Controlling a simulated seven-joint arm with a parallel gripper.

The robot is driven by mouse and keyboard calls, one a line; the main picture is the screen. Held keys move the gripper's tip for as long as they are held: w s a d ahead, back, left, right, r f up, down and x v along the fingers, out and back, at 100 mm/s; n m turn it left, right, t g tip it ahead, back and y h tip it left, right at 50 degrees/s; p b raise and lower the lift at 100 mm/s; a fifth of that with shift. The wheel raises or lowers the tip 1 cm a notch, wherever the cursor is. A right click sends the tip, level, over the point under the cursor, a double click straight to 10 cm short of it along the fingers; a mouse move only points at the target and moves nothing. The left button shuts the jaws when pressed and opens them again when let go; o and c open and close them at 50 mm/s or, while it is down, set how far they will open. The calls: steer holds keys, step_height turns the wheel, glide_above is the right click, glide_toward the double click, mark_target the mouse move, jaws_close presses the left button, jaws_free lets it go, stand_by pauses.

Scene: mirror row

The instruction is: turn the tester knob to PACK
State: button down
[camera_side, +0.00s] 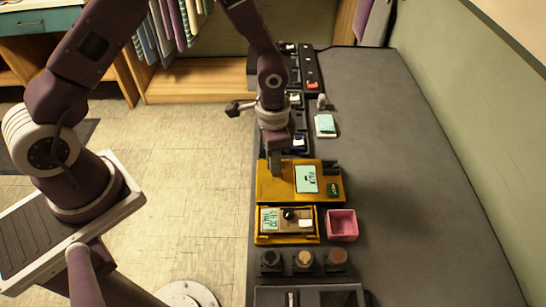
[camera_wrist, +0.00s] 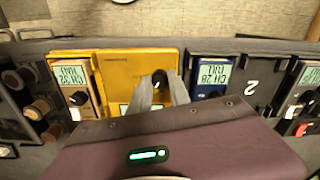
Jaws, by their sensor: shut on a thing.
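The yellow tester (camera_side: 325,170) lies on the grey bench, with a pale screen (camera_side: 307,179) and a small dark tag with green lettering (camera_side: 333,190). The screen's writing is too small to read surely. My gripper (camera_side: 275,172) reaches down onto the tester's left part and hides the knob in the side view. In the wrist view the tester (camera_wrist: 112,68) shows its black knob (camera_wrist: 160,77) between the tips of my gripper (camera_wrist: 161,84), which is shut on it. I cannot tell which mark the knob points to.
A radio (camera_side: 270,217) sits in a yellow holder below the tester, beside a pink box (camera_side: 342,225). A blue radio (camera_wrist: 207,72) stands close right of the tester in the wrist view. The bench's right side (camera_side: 410,190) is clear.

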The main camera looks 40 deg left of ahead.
steer(key=shift+m, duration=1.1)
steer(key=c, duration=1.2)
jaws_free()
steer(key=shift+r, duration=0.1)
step_height(320, 180, up, 7)
